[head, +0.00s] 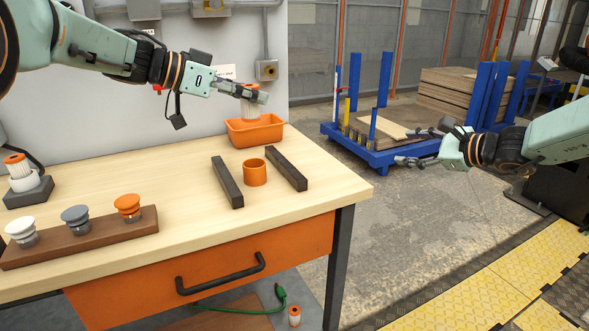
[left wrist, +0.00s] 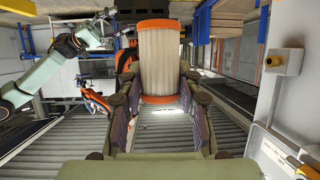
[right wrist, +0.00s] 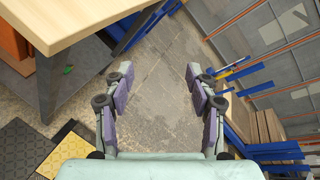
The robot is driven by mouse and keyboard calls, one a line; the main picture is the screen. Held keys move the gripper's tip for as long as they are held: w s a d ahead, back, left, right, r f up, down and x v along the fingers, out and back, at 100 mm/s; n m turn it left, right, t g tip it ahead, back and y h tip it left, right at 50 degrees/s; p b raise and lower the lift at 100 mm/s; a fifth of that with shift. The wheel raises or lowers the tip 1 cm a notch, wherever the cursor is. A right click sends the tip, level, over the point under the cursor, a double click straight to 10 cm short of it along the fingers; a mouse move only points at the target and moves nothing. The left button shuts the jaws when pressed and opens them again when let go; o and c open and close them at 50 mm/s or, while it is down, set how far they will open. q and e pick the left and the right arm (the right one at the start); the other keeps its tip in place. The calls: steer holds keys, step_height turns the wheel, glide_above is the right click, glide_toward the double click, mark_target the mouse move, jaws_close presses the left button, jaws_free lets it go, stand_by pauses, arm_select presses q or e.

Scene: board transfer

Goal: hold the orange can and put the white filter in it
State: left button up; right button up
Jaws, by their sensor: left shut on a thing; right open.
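The orange can (head: 255,173) stands upright on the table between two dark bars, with nothing gripping it. The white filter (head: 250,109), pleated with orange ends, is held in my left gripper (head: 248,91) above the orange bin. The filter also shows between the fingers in the left wrist view (left wrist: 158,62). My left gripper is shut on it, behind and above the can. My right gripper (head: 424,147) is open and empty, out past the table's right edge. In the right wrist view its fingers (right wrist: 160,88) are spread over bare floor.
The orange bin (head: 238,137) sits at the table's back edge. The dark bars (head: 227,182) (head: 286,168) flank the can. A brown rack (head: 90,240) with several knobs and a grey stand (head: 30,193) with another white filter are at left. A blue cart (head: 378,157) stands beyond.

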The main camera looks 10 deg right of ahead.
mark_target(262, 172)
steer(key=a, duration=0.5)
steer(key=s+a+r+m+g+y, duration=0.1)
steer(key=a, duration=0.5)
steer(key=a+r+m+y, duration=0.1)
steer(key=a, duration=0.5)
steer(key=shift+s+r+g, duration=0.25)
steer(key=shift+s+g, duration=0.05)
steer(key=shift+s, duration=0.05)
arm_select(q)
steer(key=shift+a, duration=0.15)
arm_select(e)
steer(key=s+a+m, duration=0.1)
steer(key=a, duration=0.2)
steer(key=s+a+f+m, duration=0.1)
steer(key=s+a, duration=0.1)
steer(key=a, duration=0.2)
steer(key=s+a+m, duration=0.1)
steer(key=a, duration=0.2)
steer(key=shift+s+a+f+g, duration=0.3)
steer(key=shift+s+f+g, duration=0.05)
steer(key=shift+f+g, duration=0.05)
steer(key=shift+s+a+f+m, duration=0.25)
steer(key=shift+a+m, duration=0.05)
steer(key=shift+a, duration=0.05)
steer(key=x, duration=1.2)
steer(key=c, duration=0.9)
arm_select(q)
steer(key=shift+f, duration=5.4)
